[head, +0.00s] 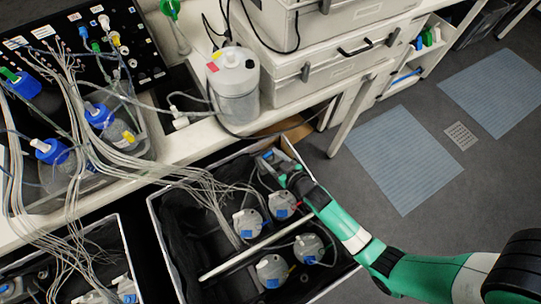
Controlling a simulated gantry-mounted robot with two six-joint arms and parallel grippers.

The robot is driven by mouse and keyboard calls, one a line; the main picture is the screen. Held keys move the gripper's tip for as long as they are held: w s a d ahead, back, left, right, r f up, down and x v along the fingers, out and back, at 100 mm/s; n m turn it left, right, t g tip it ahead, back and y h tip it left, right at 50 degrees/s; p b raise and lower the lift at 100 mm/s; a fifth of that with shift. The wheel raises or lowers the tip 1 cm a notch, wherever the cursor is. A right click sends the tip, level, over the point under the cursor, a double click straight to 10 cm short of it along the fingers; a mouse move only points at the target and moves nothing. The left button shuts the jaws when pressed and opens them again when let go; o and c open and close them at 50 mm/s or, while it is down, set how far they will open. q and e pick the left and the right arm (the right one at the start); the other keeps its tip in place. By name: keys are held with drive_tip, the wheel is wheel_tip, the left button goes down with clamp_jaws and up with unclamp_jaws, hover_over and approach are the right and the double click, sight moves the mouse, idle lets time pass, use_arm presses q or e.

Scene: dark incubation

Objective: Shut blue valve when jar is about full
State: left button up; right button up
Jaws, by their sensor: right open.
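Several round grey jars with blue valves stand in the open black-lined crate (158,225). One jar (248,224) is at the left, one jar (282,205) is nearer my right gripper, and two jars (309,249) (272,270) are in front of the pale divider bar. I cannot tell how full they are. My right gripper (270,158) is open at the crate's back right corner, beyond the visible jars. A small blue part shows at its fingertips; I cannot tell whether it is a valve. The hand hides what is beneath it. My left gripper is not in view.
A translucent white container (235,88) stands on the white bench behind the crate. Bottles with blue caps (101,116) and bundled grey tubes (135,165) crowd the left. Grey cases (320,65) are stacked at the back.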

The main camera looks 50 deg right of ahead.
drive_tip(key=shift+w+f, duration=0.1)
drive_tip(key=shift+w, duration=0.15)
clamp_jaws()
drive_tip(key=shift+a+f+m+h+b, duration=0.1)
drive_tip(key=shift+f+m+h+b, duration=0.2)
drive_tip(key=shift+b, duration=0.45)
drive_tip(key=h+b, duration=0.1)
drive_tip(key=b, duration=0.1)
drive_tip(key=shift+f+m+b, duration=0.1)
drive_tip(key=shift+m+b, duration=0.25)
drive_tip(key=shift+m, duration=0.05)
drive_tip(key=shift+r+g, duration=0.2)
drive_tip(key=shift+g, duration=0.1)
drive_tip(key=shift+r, duration=0.2)
unclamp_jaws()
